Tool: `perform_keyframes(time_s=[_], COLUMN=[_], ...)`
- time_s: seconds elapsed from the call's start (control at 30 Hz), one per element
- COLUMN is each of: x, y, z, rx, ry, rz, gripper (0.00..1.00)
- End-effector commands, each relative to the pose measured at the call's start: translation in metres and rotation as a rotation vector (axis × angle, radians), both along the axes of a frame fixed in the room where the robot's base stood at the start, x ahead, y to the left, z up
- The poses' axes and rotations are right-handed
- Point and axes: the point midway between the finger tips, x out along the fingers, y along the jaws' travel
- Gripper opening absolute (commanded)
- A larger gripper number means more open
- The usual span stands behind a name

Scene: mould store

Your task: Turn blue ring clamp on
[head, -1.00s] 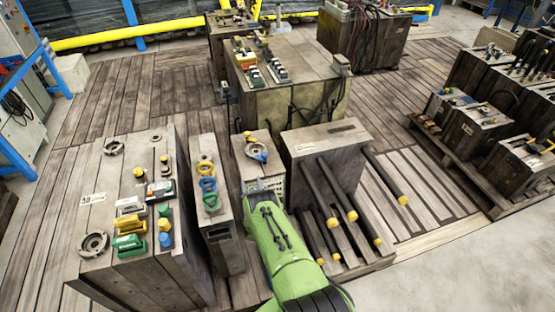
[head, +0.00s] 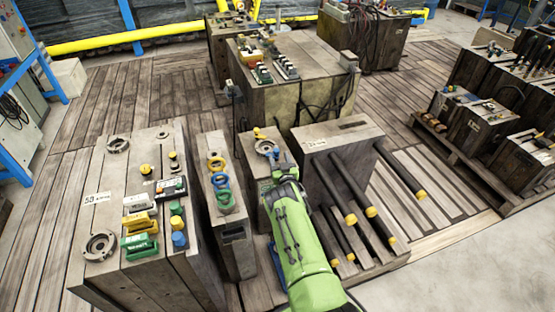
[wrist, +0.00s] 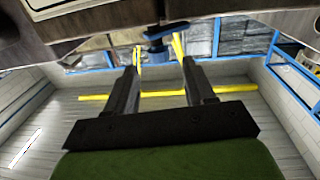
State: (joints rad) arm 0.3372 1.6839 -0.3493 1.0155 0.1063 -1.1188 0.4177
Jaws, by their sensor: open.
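The blue ring clamp (head: 266,148) sits on top of a small wooden block in the middle of the head view, with a yellow piece beside it. In the wrist view a blue part (wrist: 157,47) with a yellow bar beside it shows past the fingertips, just below the dark wooden surface at the top. My gripper (wrist: 160,67) is open, with nothing between its two dark fingers. In the head view the end of my green arm is close to the block, near the clamp on its lower right; the fingers cannot be made out there.
A narrow block (head: 233,232) with yellow, blue and green rings stands just left. A wide block (head: 103,228) with several clamps and knobs stands further left. On the right, a block (head: 313,150) has several dark yellow-tipped rods sticking out towards me. Plank floor (head: 168,104) is clear behind.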

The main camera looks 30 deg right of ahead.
Motion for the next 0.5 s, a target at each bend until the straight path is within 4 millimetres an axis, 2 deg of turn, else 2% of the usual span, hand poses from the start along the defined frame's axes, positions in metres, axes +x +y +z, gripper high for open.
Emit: perform_keyframes(time_s=[0.1,0.2,0.5], x=[0.02,0.03,0.036], y=[-0.008,-0.012,-0.014], z=[-0.006,-0.005,0.0], rx=[-0.001,-0.001,0.0], ry=[-0.002,0.0,0.001], rz=[0.001,-0.001,-0.001], gripper=[0.54,0.54,0.54])
